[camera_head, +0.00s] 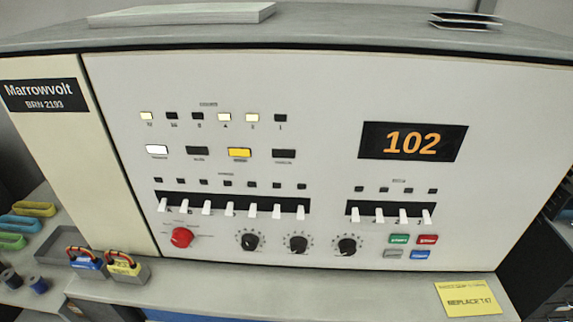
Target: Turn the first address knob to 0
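Three black address knobs stand in a row low on the cream panel (330,90). The first knob (249,242) is the leftmost, the second knob (298,243) is in the middle and the third knob (346,245) is on the right. Each has a dial scale around it, too small to read. A larger red knob (181,237) sits left of them. The orange display (412,142) reads 102. Neither of my grippers shows in the head view.
White switches (230,209) line up above the knobs. Green, red, grey and blue buttons (420,255) sit to the right. The space before the knobs is clear.

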